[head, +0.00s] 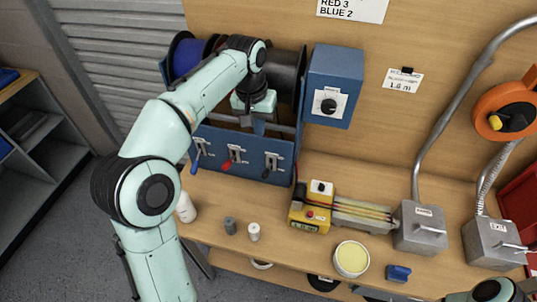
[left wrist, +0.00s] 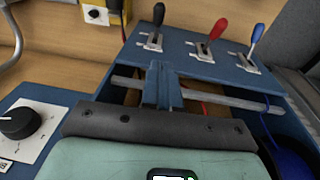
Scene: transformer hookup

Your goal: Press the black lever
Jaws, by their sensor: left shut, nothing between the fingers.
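The black lever (head: 266,171) is the rightmost of three on the blue panel (head: 235,172) in the head view. In the left wrist view the black lever (left wrist: 157,16) is at the upper left, its handle standing up from a slotted metal plate. My left gripper (head: 258,126) is shut and empty, above and behind the panel's top edge and apart from the lever. In the left wrist view its closed fingers (left wrist: 162,85) point toward the panel, below the black lever. Only a piece of my right arm shows at the lower right; its gripper is out of view.
The red lever (head: 230,161) and blue lever (head: 197,160) are beside the black one. Cable spools (head: 282,75) sit behind the panel, with a metal rod (left wrist: 215,95) near my fingers. A blue box with a knob (head: 333,90) stands right. A yellow device (head: 310,218) is on the bench.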

